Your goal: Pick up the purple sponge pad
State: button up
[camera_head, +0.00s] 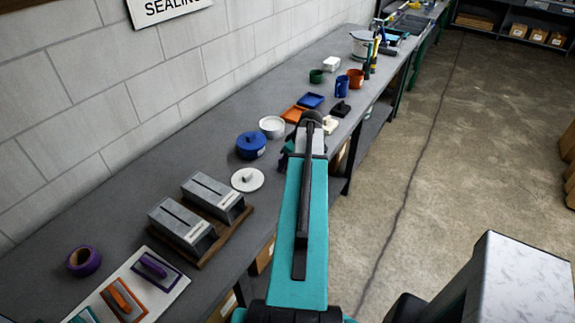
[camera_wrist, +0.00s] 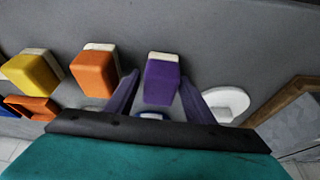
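The purple sponge pad (camera_wrist: 162,82) shows in the wrist view as a block with a whitish part at its far end. My gripper (camera_wrist: 160,88) is open, with one finger to each side of the pad. Narrow gaps seem to show between fingers and pad, and I cannot tell whether the fingertips reach down to its level. In the head view my teal arm stretches over the bench and hides the pad and most of the gripper.
In the wrist view an orange pad (camera_wrist: 96,76) and a yellow pad (camera_wrist: 30,73) stand left of the purple one. A white lid (camera_wrist: 228,102) lies right. In the head view a blue container (camera_head: 251,146) and metal boxes (camera_head: 184,228) stand on the bench (camera_head: 110,190).

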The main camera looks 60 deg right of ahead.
jog(key=c, duration=0.8)
jog(key=shift+r, duration=0.2)
jog(key=shift+r+b, duration=1.15)
jog(key=shift+r, duration=0.25)
jog(key=s+b, duration=0.1)
jog(key=s, duration=0.4)
jog(key=s+r+b, duration=0.1)
jog(key=s+b, duration=0.1)
jog(key=s, duration=0.3)
jog(key=s+b, duration=0.2)
jog(key=s, duration=0.4)
jog(key=shift+a+r, duration=0.35)
jog(key=shift+r, duration=0.05)
